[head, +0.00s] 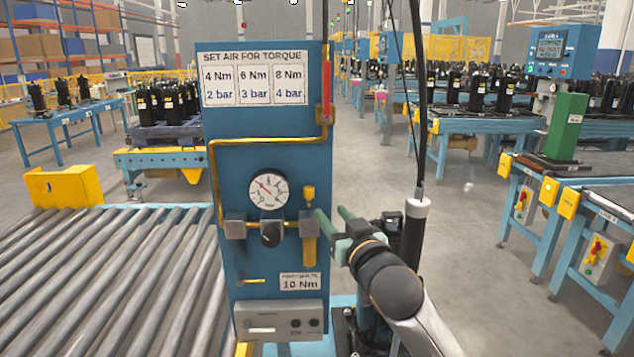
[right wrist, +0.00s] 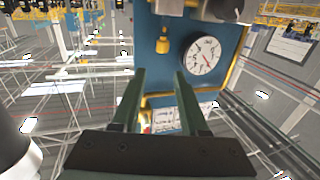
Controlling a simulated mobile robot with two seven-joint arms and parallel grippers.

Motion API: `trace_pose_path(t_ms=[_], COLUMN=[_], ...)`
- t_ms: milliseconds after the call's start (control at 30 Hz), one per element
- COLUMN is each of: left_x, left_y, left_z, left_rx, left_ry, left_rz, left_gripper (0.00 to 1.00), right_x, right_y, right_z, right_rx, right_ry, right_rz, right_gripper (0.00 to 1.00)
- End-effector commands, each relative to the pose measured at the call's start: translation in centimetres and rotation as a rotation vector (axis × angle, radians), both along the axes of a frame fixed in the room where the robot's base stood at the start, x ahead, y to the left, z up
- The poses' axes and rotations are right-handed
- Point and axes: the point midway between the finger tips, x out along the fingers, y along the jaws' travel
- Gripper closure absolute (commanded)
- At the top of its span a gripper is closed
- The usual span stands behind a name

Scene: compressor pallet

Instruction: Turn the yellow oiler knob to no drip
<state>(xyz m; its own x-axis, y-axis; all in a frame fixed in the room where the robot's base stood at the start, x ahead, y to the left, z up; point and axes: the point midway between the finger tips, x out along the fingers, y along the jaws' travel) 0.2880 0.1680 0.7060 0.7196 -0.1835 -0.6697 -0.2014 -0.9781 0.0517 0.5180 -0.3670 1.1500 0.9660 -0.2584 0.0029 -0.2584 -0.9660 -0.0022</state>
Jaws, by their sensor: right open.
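The small yellow oiler knob (head: 309,193) stands upright on the grey oiler block (head: 306,222), above a yellow bowl (head: 309,250), on the blue panel (head: 270,110). My right gripper (head: 330,214) is open and empty, just right of the oiler in the head view. In the right wrist view, the knob (right wrist: 162,43) appears upside down beyond the gap between the two open green fingertips (right wrist: 160,75). The fingers look apart from the knob. The knob's setting marks are too small to read. My left gripper is not in view.
A round gauge (head: 268,190) and a black regulator knob (head: 271,233) sit left of the oiler. A yellow pipe (head: 214,180) runs along the panel, with a red lever (head: 326,80) above. A roller conveyor (head: 110,270) lies at left. The floor right of my arm is clear.

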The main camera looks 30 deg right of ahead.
Motion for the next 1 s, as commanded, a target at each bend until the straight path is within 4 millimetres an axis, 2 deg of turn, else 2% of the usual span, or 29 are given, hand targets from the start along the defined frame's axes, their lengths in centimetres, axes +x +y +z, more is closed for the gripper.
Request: trace_pose_path(t_ms=[167,700,1000], left_x=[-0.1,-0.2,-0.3], left_y=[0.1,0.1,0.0], left_z=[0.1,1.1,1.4], left_rx=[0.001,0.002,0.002], left_ry=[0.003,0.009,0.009], left_rz=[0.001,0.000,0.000], left_gripper=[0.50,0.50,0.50], right_x=[0.8,9.3,11.7], right_y=[0.1,-2.2,-2.7], right_z=[-0.1,0.0,-0.1], right_rx=[0.000,0.000,-0.001], right_ry=[0.006,0.004,0.004], right_rz=[0.012,0.008,0.010], right_gripper=[0.56,0.56,0.56])
